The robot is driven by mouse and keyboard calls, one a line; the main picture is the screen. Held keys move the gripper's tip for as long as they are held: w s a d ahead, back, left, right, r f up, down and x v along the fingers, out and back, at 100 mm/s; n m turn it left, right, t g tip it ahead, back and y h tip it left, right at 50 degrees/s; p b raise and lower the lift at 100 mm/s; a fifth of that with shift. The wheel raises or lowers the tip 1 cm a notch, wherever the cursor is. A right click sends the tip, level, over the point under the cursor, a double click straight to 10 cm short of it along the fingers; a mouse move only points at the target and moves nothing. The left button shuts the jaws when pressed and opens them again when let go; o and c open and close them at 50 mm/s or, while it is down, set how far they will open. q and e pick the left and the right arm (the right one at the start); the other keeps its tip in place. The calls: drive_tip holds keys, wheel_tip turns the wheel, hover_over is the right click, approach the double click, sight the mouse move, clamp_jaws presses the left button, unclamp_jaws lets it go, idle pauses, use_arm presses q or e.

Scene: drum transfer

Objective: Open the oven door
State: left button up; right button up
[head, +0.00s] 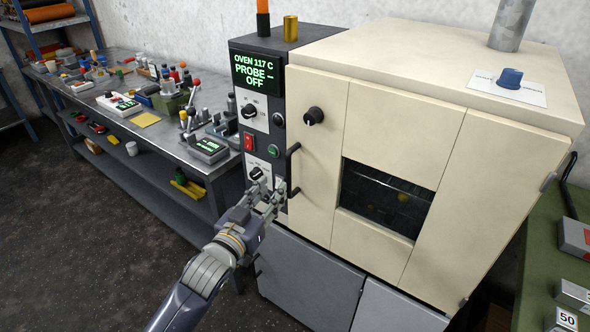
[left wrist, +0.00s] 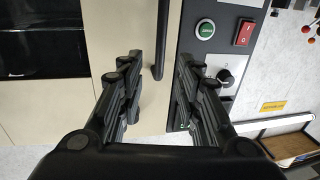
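The oven (head: 388,130) has a cream door that is shut, with a dark window (head: 388,198). Its black vertical bar handle (head: 292,170) is on the door's left side. My left gripper (head: 275,188) is open just in front of the handle's lower part, by the control panel. In the left wrist view the fingers (left wrist: 162,88) are spread wide, with the dark handle (left wrist: 184,72) seen between them, nearer the right finger. I cannot tell how deep the handle sits between the fingers. No contact shows. My right gripper is not in view.
The control panel (head: 256,125) left of the door has knobs, a red switch and a green button. A cluttered metal bench (head: 150,130) stands at the left. A green table (head: 545,240) stands close on the right. Dark floor is free at the lower left.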

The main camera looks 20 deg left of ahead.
sight(287, 171)
use_arm(q)
drive_tip(key=w, duration=0.3)
drive_tip(key=w+d+p, duration=0.1)
drive_tip(key=w, duration=0.6)
drive_tip(key=shift+w+d+p, duration=0.2)
drive_tip(key=shift+d+p, duration=0.1)
drive_tip(key=shift+p, duration=0.1)
clamp_jaws()
